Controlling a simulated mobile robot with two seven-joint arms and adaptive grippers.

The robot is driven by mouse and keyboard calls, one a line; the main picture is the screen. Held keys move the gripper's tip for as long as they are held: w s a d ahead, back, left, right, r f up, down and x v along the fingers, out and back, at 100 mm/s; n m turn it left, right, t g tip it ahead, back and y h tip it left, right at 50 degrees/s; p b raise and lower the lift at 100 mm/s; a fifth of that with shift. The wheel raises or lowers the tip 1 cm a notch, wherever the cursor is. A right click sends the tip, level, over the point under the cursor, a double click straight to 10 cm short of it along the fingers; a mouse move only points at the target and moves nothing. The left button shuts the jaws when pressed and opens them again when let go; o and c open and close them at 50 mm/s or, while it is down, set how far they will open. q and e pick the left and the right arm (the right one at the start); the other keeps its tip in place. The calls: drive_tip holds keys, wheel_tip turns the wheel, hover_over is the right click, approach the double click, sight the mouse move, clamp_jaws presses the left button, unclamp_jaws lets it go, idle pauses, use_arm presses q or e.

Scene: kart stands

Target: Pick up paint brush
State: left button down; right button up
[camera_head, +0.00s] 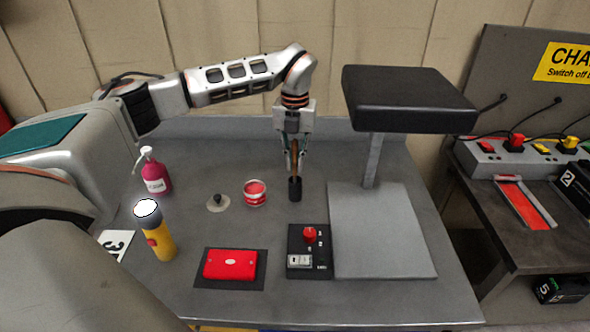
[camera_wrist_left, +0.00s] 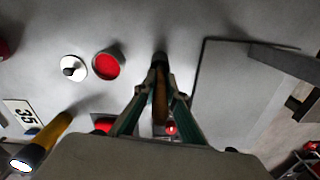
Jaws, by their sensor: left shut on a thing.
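The paint brush (camera_head: 295,186) has a brown handle and a dark lower end. It hangs upright in my left gripper (camera_head: 295,155), which points down over the middle of the grey table. The gripper is shut on the brown handle. In the left wrist view the brush (camera_wrist_left: 160,98) lies between the two green-sided fingers of my left gripper (camera_wrist_left: 161,92), its dark end pointing away. I cannot tell whether its lower end touches the table. My right gripper is not in view.
Near the brush are a red round tin (camera_head: 255,193), a red-button control box (camera_head: 309,252), and a black-topped stand (camera_head: 408,98) with a grey base plate (camera_head: 382,235).

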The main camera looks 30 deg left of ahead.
use_arm(q)
wheel_tip(320, 180, up, 15)
drive_tip(key=shift+r, duration=0.85)
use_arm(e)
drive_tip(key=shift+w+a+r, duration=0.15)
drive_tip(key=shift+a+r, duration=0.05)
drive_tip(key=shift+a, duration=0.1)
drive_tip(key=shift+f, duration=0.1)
